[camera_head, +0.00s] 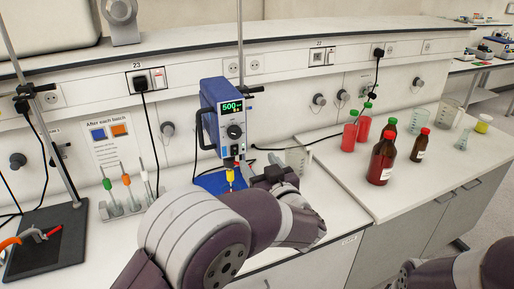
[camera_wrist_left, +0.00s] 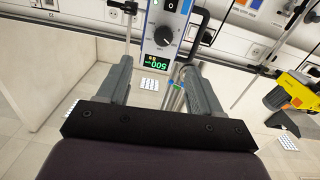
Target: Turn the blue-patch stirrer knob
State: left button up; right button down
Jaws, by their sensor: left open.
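The stirrer (camera_head: 222,117) is a blue and grey box on a vertical rod, with a green "500" display. Its dark round knob (camera_head: 235,131) is on the front face below the display. The knob also shows upside down in the left wrist view (camera_wrist_left: 166,34). A blue patch (camera_head: 210,183) lies on the counter under the stirrer. My left gripper (camera_head: 262,176) is below and to the right of the knob, partly hidden by my arm. In the left wrist view its open fingers (camera_wrist_left: 158,75) have the stirrer front between and beyond them, with no visible contact. My right gripper is out of view.
A poster (camera_head: 115,150) with blue and orange squares and a rack of coloured-handled tools (camera_head: 122,206) are left of the stirrer. Red bottles (camera_head: 381,160) stand on the right counter. A black cable hangs beside the stirrer.

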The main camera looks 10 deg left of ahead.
pick_arm(q)
jog(key=p, duration=0.2)
send_near(236, 136)
jog(key=p+x, duration=0.2)
jog(key=x, duration=0.6)
jog(key=shift+w+r, duration=0.1)
jog(key=shift+r, duration=0.1)
jog(key=shift+w+a+f, duration=0.2)
jog(key=shift+w+a, duration=0.05)
jog(key=shift+w, duration=0.15)
jog(key=shift+s+d+r, duration=0.1)
jog(key=shift+s, duration=0.05)
jog(key=shift+c, duration=0.6)
jog(key=c, duration=0.9)
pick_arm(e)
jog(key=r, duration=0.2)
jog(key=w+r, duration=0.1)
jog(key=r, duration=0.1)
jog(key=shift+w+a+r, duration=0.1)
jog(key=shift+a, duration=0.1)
